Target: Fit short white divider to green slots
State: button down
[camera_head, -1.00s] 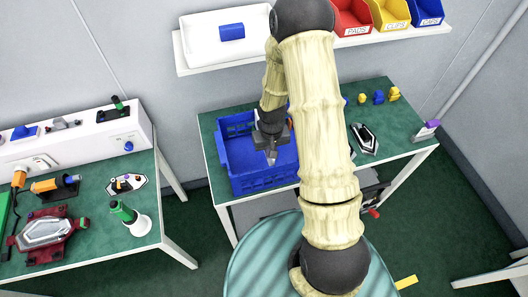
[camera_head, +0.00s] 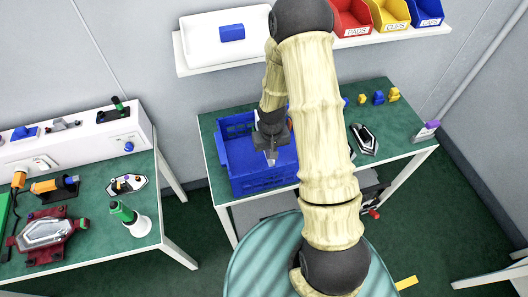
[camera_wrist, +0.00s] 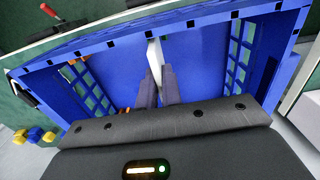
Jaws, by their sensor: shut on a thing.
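My gripper (camera_head: 271,152) is inside the blue crate (camera_head: 268,184), pointing down between its walls. In the wrist view my gripper (camera_wrist: 158,82) is shut on a thin white piece, the white divider (camera_wrist: 154,60), which stands edge-on between the two dark fingers. The blue crate (camera_wrist: 160,30) surrounds the fingers there. Only a sliver of the divider shows, so its length and whether it touches the crate cannot be told. Green shows through the crate's side grilles; I cannot make out separate green slots.
The crate stands on a green-topped table (camera_head: 390,140). A dark-edged lamp part (camera_head: 365,139) and small blue and yellow pieces (camera_head: 379,97) lie to its right. A shelf (camera_head: 400,36) with bins hangs behind. Another workbench (camera_head: 90,190) is at the left.

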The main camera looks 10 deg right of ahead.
aim_at(270, 161)
jog(key=shift+f, duration=0.3)
jog(key=shift+f+b, duration=0.35)
jog(key=shift+b, duration=0.15)
jog(key=shift+f, duration=0.35)
jog(key=shift+f+b, duration=0.35)
jog(key=shift+b, duration=0.15)
jog(key=shift+f, duration=0.25)
jog(key=shift+f+b, duration=0.9)
jog(key=shift+f, duration=0.25)
dwell(0.4)
jog(key=c, duration=1.5)
grip_release()
